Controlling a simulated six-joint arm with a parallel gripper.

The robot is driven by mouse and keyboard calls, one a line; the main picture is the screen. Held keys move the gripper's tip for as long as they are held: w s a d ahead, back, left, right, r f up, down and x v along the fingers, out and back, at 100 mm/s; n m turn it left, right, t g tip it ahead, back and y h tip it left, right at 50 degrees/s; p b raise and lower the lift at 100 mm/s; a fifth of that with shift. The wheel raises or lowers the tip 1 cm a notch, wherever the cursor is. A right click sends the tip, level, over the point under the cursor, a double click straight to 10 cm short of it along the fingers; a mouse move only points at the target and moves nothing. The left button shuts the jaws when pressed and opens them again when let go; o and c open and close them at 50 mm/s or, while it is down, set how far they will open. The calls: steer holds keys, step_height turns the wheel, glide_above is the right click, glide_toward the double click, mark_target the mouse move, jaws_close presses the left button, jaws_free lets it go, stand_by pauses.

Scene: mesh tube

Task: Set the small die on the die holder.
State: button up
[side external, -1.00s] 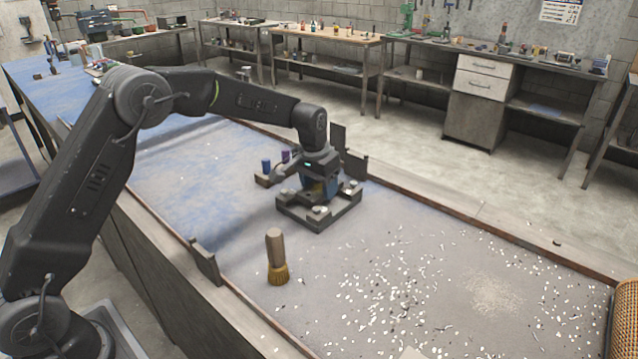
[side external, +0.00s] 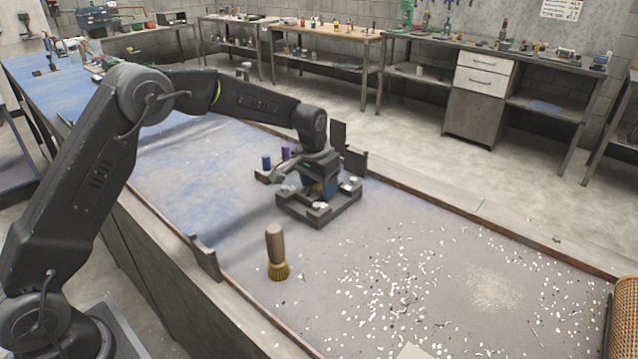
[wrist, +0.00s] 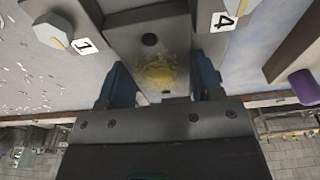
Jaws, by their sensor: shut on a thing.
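The die holder (side external: 322,217) is a dark square base on the bench, with pale bolt heads at its corners. In the wrist view, bolts marked 1 and 4 show at the upper left and upper right. My gripper (side external: 320,187) is over the middle of the holder, pointing down. In the wrist view its blue fingers (wrist: 160,86) are shut on the small die (wrist: 160,72), a grey block with a yellow patch on its face. The die is low at the holder; its underside is hidden, so I cannot tell whether it touches.
A brush (side external: 276,252) with yellow bristles stands in front of the holder. Blue (side external: 266,161) and purple (side external: 286,153) cylinders stand behind it at left. A dark upright bracket (side external: 341,142) is close behind. White scraps (side external: 400,285) litter the bench at right.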

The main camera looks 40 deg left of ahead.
steer(key=o, duration=1.3)
steer(key=shift+o, duration=0.5)
steer(key=shift+f, duration=0.15)
step_height(320, 180, up, 14)
steer(key=s, duration=0.2)
steer(key=s+r+t, duration=0.1)
steer(key=s+r, duration=0.4)
steer(key=s, duration=0.3)
steer(key=s+d+f+t, duration=0.1)
steer(key=s+f, duration=0.1)
steer(key=s, duration=1)
steer(key=s+d+f+t, duration=0.1)
steer(key=s, duration=1.2)
steer(key=shift+s+f+t, duration=0.2)
steer(key=shift+f+t, duration=0.15)
steer(key=shift+t, duration=0.05)
